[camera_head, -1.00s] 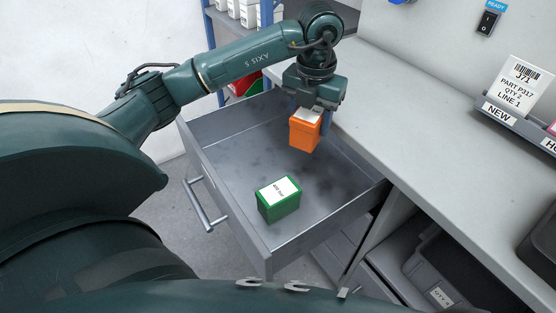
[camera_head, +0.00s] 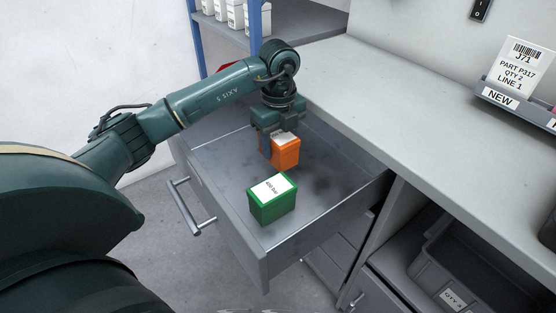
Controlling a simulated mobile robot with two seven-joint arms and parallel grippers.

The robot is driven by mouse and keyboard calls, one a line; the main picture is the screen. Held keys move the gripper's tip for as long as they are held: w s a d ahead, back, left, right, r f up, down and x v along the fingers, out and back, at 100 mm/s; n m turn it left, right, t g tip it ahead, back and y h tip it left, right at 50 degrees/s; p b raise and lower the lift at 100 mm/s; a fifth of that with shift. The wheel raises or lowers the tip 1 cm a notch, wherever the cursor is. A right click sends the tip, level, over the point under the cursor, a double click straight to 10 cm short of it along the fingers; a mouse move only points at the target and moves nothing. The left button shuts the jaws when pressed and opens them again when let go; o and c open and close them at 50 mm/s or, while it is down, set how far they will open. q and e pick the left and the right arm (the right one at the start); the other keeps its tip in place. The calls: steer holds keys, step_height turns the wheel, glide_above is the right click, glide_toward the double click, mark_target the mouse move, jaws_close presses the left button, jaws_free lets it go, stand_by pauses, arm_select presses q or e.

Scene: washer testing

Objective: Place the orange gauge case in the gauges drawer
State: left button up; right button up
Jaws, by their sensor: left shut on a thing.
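The orange gauge case (camera_head: 286,154) has a white label on top. It is inside the outline of the open grey drawer (camera_head: 233,219), toward the back. My left gripper (camera_head: 272,148) points down and is shut on the case. Whether the case touches the drawer floor I cannot tell. A green case (camera_head: 272,203) with a white label stands on the drawer floor, nearer the front and apart from the orange one. My right gripper is not in view.
The drawer handle (camera_head: 191,208) is on its left outer face. The grey worktop (camera_head: 375,110) runs along the right, with a label holder (camera_head: 512,97) on it. A dark bin (camera_head: 470,275) sits below at lower right. The drawer floor right of the cases is clear.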

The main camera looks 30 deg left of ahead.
mark_target(279, 133)
arm_select(q)
steer(key=shift+f+b, duration=0.35)
steer(key=shift+f, duration=1.8)
steer(key=shift+f, duration=0.2)
steer(key=o, duration=1.1)
steer(key=shift+o, duration=0.2)
steer(key=shift+r, duration=0.25)
step_height(279, 133, up, 12)
steer(key=shift+p, duration=1.1)
